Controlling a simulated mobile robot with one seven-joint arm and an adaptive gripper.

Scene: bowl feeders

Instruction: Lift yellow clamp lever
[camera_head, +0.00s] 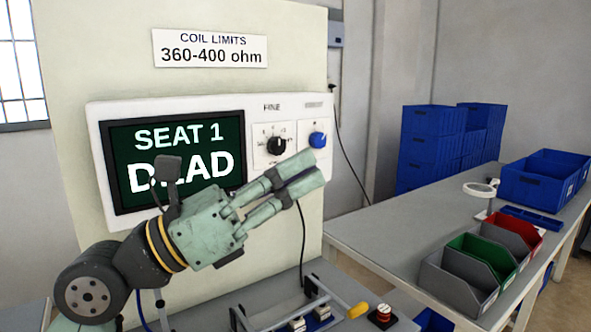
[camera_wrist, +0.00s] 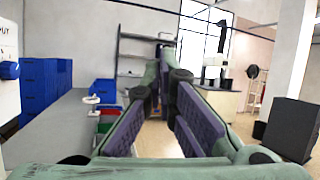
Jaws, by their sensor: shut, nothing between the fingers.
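The yellow clamp lever (camera_head: 357,310) shows low in the head view, at the right end of a metal clamp frame (camera_head: 290,312) on the bench. My gripper (camera_head: 315,172) is raised well above it, in front of the display panel, with its fingers pointing up and to the right. The fingers are shut together with nothing between them and are apart from the lever. In the wrist view my gripper's fingers (camera_wrist: 167,75) converge ahead toward the room; the lever is not in that view.
The display (camera_head: 178,160) reads "SEAT 1 DEAD". A red-and-black coil part (camera_head: 383,315) stands right of the lever. Grey, green and red bins (camera_head: 450,285) and a blue crate (camera_head: 540,185) stand on the right bench (camera_head: 400,225). Blue crates (camera_head: 430,140) are stacked behind.

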